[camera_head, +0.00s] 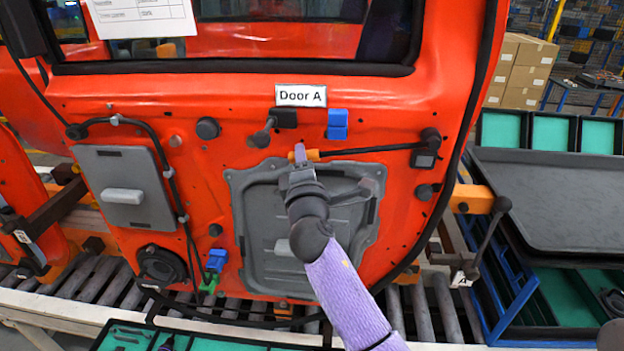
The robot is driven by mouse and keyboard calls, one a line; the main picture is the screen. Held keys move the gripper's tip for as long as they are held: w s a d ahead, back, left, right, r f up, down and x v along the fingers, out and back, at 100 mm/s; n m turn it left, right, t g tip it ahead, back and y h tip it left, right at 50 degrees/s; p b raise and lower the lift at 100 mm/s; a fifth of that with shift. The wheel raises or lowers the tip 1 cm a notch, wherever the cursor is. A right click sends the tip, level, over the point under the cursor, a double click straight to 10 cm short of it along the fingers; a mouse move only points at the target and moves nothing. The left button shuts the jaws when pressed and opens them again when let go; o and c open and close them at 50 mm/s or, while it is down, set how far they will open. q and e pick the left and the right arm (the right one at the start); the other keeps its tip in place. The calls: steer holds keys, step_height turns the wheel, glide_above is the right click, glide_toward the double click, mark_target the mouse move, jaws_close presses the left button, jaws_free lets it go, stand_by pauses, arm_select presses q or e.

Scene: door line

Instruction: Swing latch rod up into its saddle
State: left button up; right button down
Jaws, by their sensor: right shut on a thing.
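The latch rod (372,150) is a thin dark rod on the orange-red door, running left from a black latch block (426,150) to an orange end piece (314,155). It lies nearly level, its left end slightly lower. A blue clip (337,124), which looks like the saddle, sits above the rod with a visible gap between them. My right gripper (300,158) is shut on the rod's orange end, and its fingers hide part of that end. My left gripper is not in view.
A black knobbed part (262,136) sits left of the rod end. A grey panel (256,215) lies behind my right arm. The "Door A" label (301,96) is above. A cable (165,160) runs down the left, and a dark tray (560,195) stands at right.

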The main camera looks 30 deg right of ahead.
steer(key=shift+w+a+r+m+h+p, duration=0.1)
steer(key=shift+r+m+h+p, duration=0.1)
steer(key=shift+r+m, duration=0.7)
steer(key=shift+a+r+m+h+p, duration=0.15)
steer(key=shift+r+m, duration=0.25)
steer(key=shift+r, duration=0.85)
steer(key=shift+d+r, duration=0.1)
steer(key=shift+c, duration=2.2)
jaws_free()
steer(key=b+v, duration=0.2)
steer(key=v, duration=0.8)
steer(key=shift+f, duration=0.2)
